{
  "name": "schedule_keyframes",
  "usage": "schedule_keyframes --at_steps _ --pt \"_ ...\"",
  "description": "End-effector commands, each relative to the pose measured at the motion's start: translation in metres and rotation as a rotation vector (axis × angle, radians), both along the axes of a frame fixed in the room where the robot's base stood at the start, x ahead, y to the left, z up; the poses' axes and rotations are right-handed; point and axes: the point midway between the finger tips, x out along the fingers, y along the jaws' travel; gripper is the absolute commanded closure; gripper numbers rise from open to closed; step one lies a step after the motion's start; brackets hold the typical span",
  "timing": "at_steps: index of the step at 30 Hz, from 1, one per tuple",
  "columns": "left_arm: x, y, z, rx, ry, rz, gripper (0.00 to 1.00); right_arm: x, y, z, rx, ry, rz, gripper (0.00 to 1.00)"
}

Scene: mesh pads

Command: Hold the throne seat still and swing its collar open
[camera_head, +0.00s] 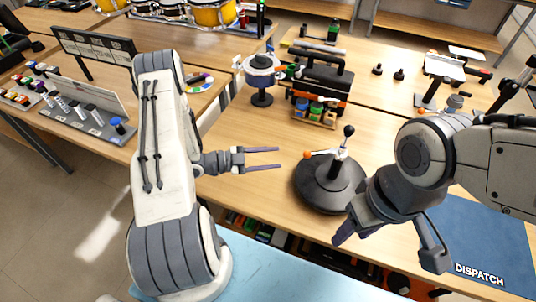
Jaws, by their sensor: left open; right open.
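The likely throne seat (318,194) is a dark round disc lying flat on the wooden table at the picture's middle. A metal fitting (339,158) stands on it, with a black ball-ended lever up and an orange knob to the left; this looks like the collar, but I cannot tell how far it is open. My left gripper (279,158) is open and empty, its two fingers pointing right, just left of the seat and apart from it. My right gripper (389,250) is open, fingers pointing down, in front and right of the seat. Its wrist hides the seat's right edge.
A blue mat marked DISPATCH (480,255) lies at the right. A rack with coloured jars (315,110) and a round silver-blue device on a stand (261,75) stand behind the seat. Boards with small items (85,110) are at the left. Table between is clear.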

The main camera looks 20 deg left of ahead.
Motion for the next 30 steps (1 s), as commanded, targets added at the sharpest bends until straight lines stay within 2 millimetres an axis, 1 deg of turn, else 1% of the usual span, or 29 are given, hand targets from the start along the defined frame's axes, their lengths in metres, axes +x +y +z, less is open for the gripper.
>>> schedule_keyframes --at_steps 1,2,5,8,11,13,14,17,18,20,21,23,24,27,30 --pt "-0.007 0.002 0.003 -0.036 -0.015 -0.001 0.5 0.0 0.0 0.003 0.0 0.0 0.0 0.35" --pt "-0.01 0.003 0.004 -0.053 -0.024 -0.004 0.5 0.0 0.0 0.003 0.0 0.0 0.0 0.28" --pt "-0.014 0.004 0.006 -0.078 -0.04 -0.008 0.5 0.0 0.0 0.003 0.0 0.0 0.0 0.28" --pt "-0.014 0.004 0.006 -0.08 -0.041 -0.01 0.5 0.003 0.001 0.003 -0.001 0.0 -0.004 0.28" --pt "-0.014 0.004 0.006 -0.079 -0.04 -0.009 0.5 0.016 0.008 0.007 -0.004 0.001 -0.025 0.28" --pt "-0.014 0.004 0.006 -0.079 -0.039 -0.009 0.5 0.033 0.016 0.011 -0.009 0.004 -0.051 0.28" --pt "-0.014 0.004 0.006 -0.079 -0.039 -0.009 0.5 0.042 0.02 0.013 -0.012 0.006 -0.066 0.28" --pt "-0.014 0.004 0.006 -0.078 -0.039 -0.009 0.5 0.082 0.035 0.018 -0.023 0.009 -0.126 0.28" --pt "-0.014 0.003 0.006 -0.078 -0.039 -0.009 0.5 0.099 0.04 0.018 -0.028 0.011 -0.152 0.28" --pt "-0.014 0.003 0.006 -0.078 -0.039 -0.009 0.5 0.126 0.046 0.018 -0.036 0.013 -0.192 0.28" --pt "-0.014 0.003 0.006 -0.078 -0.039 -0.009 0.5 0.144 0.05 0.017 -0.039 0.014 -0.219 0.28" --pt "-0.014 0.004 0.006 -0.077 -0.038 -0.009 0.5 0.171 0.055 0.013 -0.046 0.017 -0.259 0.28" --pt "-0.014 0.004 0.006 -0.077 -0.038 -0.009 0.5 0.189 0.057 0.01 -0.051 0.018 -0.286 0.28" --pt "-0.014 0.004 0.006 -0.077 -0.038 -0.009 0.5 0.231 0.059 0.0 -0.064 0.02 -0.349 0.28" --pt "-0.014 0.004 0.006 -0.077 -0.038 -0.009 0.5 0.266 0.057 -0.013 -0.073 0.022 -0.405 0.28"
